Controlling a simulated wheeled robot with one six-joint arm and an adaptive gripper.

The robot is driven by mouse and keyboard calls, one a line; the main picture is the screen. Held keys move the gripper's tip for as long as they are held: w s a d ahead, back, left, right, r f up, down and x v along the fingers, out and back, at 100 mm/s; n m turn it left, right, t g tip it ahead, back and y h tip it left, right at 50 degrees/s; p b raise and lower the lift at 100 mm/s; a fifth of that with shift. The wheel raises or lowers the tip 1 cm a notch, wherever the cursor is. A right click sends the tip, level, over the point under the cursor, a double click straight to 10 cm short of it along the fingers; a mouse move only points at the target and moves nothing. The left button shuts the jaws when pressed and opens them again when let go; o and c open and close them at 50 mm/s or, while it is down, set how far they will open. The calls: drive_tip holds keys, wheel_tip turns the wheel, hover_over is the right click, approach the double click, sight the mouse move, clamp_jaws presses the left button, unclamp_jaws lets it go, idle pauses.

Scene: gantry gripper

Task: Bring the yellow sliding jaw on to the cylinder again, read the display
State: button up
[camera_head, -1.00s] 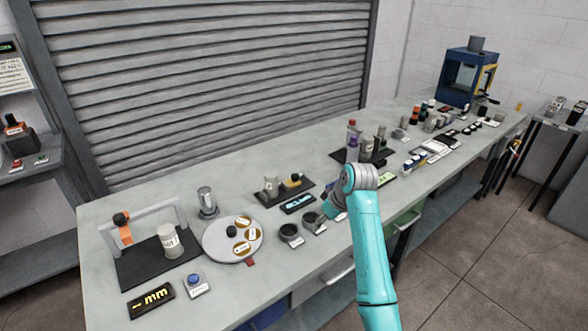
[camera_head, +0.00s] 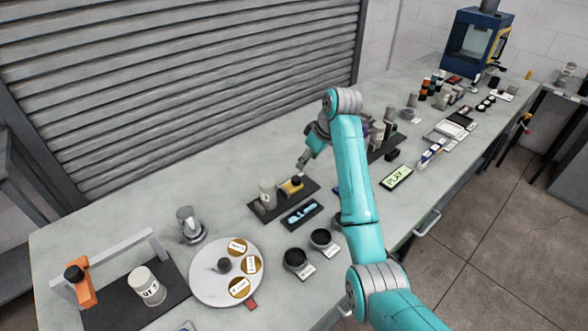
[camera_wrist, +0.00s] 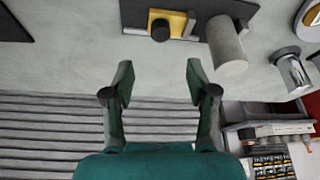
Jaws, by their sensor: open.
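The yellow sliding jaw (camera_head: 293,187), with a dark knob on top, sits on a dark base plate (camera_head: 256,212). The grey cylinder (camera_head: 267,191) stands upright on the same plate to its left. In the wrist view, a gap shows between the yellow jaw (camera_wrist: 183,17) and the cylinder (camera_wrist: 226,50). The display (camera_head: 302,214) lies in front of the plate with cyan characters I cannot make out. My gripper (camera_head: 304,160) is above and behind the yellow jaw. In the wrist view, my gripper (camera_wrist: 159,76) is open and empty, its fingers apart from the jaw.
A round white turntable (camera_head: 205,290) with gold-labelled discs lies to the left, with a metal cylinder (camera_head: 188,222) behind it. Dark cups (camera_head: 296,258) stand in front of the display. A second dark plate with bottles is right of my arm. The bench behind the jaw is clear.

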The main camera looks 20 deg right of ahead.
sight(296, 178)
drive_tip(key=x, duration=1)
drive_tip(key=shift+f, duration=0.25)
clamp_jaws()
